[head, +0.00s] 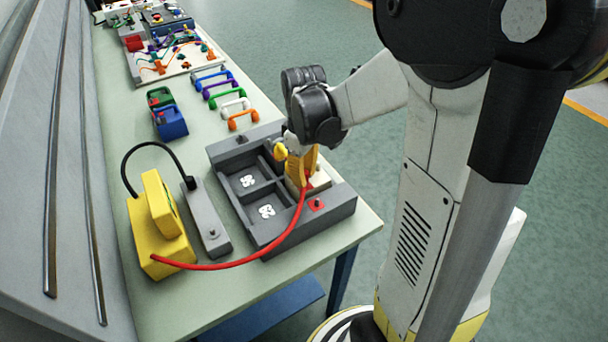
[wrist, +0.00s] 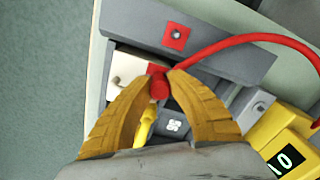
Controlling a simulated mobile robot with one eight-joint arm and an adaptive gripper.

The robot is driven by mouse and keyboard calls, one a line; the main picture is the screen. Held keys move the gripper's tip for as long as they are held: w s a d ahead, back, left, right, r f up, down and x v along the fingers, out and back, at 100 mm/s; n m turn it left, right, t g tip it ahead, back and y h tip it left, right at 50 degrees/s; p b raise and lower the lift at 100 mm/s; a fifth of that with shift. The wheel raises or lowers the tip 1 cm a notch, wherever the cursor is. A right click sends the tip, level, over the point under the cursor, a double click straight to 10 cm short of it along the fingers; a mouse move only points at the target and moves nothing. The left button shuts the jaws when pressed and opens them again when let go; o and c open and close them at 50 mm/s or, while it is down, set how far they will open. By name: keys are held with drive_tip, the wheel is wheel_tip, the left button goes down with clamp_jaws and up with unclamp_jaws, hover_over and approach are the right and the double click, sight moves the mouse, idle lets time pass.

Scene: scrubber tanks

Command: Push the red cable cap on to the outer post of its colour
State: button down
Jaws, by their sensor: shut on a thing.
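My gripper (head: 304,182) is low over the right part of the grey tray (head: 325,222), its yellow fingers shut on the red cable cap (wrist: 159,86). The head view mostly hides the cap behind the fingers. The red cable (head: 250,261) runs from the cap to the yellow box (head: 158,240). The cap is beside or over a red patch on the white block (wrist: 126,68); I cannot tell whether they touch. The outer post on the red square (head: 316,204) is bare, on the tray's near end; it also shows in the wrist view (wrist: 176,35), above the gripper.
A dark post (head: 241,139) stands on the tray's far end. A yellow piece (head: 280,151) is beside my gripper. A grey bar (head: 207,222) with a black cable (head: 157,144) lies left of the tray. Coloured handles (head: 229,97) and a blue box (head: 171,122) stand farther back.

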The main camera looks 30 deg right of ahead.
drive_tip(key=shift+f, duration=0.1)
drive_tip(key=shift+f+b, duration=0.8)
drive_tip(key=shift+f, duration=0.1)
drive_tip(key=c, duration=1.3)
unclamp_jaws()
drive_tip(key=shift+o, duration=0.2)
drive_tip(key=o, duration=0.4)
drive_tip(key=shift+o, duration=0.2)
wheel_tip(320, 180, up, 9)
drive_tip(key=p, duration=0.7)
drive_tip(key=shift+f, duration=0.2)
